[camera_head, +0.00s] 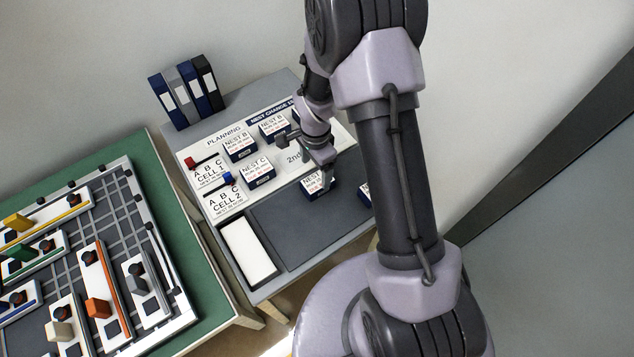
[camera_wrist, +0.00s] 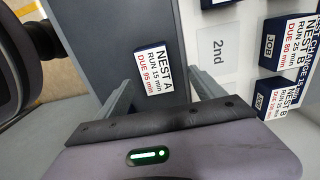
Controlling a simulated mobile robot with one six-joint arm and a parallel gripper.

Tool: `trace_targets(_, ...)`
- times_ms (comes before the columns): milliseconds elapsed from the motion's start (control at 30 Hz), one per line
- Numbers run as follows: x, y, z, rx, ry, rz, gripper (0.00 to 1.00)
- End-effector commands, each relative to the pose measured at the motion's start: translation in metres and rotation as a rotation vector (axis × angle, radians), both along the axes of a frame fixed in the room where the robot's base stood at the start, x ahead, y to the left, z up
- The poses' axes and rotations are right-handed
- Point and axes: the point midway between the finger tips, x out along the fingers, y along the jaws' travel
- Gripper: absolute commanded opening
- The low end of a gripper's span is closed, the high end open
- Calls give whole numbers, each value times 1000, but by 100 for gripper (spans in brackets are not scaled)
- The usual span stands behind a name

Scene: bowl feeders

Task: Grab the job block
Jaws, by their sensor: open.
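A dark blue job block with a white top reading "NEST A, RUN 15 min, DUE 95 min" (camera_wrist: 153,70) lies on the grey surface in the wrist view. In the head view this block (camera_head: 313,187) is just below my gripper (camera_head: 322,175), which partly covers it. My gripper (camera_wrist: 162,86) is open, with one finger on each side of the block in the wrist view. The fingers look apart from it, and nothing is held. I cannot tell the exact height of the fingertips above the surface.
Other job blocks, two NEST B (camera_head: 239,148) (camera_head: 274,127) and NEST C (camera_head: 256,172), sit on the planning board (camera_head: 218,153). Another block (camera_head: 365,193) is partly hidden by my arm. A white tray (camera_head: 246,250) and dark mat (camera_head: 285,235) lie in front. Binders (camera_head: 187,92) stand behind.

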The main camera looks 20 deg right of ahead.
Motion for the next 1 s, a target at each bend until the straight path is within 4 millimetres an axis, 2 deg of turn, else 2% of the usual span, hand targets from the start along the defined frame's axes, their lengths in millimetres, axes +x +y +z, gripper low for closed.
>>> trace_targets(33, 0, 0, -10, 0, 1, 0, 78)
trace_targets(267, -3, -1, -32, 1, 1, -1, 78)
trace_targets(433, -8, -3, -66, 1, 1, -1, 78)
trace_targets(667, -7, -3, -68, 1, -2, 0, 76)
trace_targets(1000, -7, -3, -68, 0, -1, 0, 9)
